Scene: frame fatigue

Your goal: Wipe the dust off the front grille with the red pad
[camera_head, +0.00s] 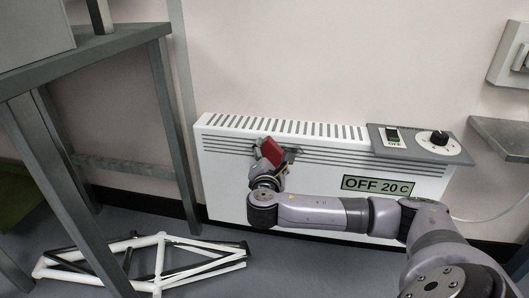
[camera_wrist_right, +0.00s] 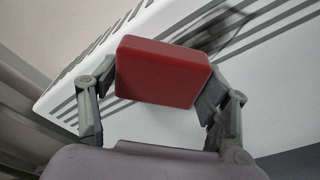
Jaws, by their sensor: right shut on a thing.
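The white heater (camera_head: 225,165) stands against the wall, with dark horizontal slots of the front grille (camera_head: 340,157) near its top. My right gripper (camera_head: 273,155) is shut on the red pad (camera_head: 271,150) in front of the left part of the grille. In the right wrist view, the red pad (camera_wrist_right: 160,72) sits between the two fingers of the gripper (camera_wrist_right: 155,95). A dark smudge of dust (camera_wrist_right: 212,32) lies on the grille slots just beyond the pad. Whether the pad touches the grille cannot be told. My left gripper is not in view.
A control panel with a switch and a knob (camera_head: 438,138) sits on the heater's top right, above an "OFF 20 C" label (camera_head: 378,185). A grey table (camera_head: 100,50) stands at left. A white bicycle frame (camera_head: 150,262) lies on the floor. A grey shelf (camera_head: 500,135) is at right.

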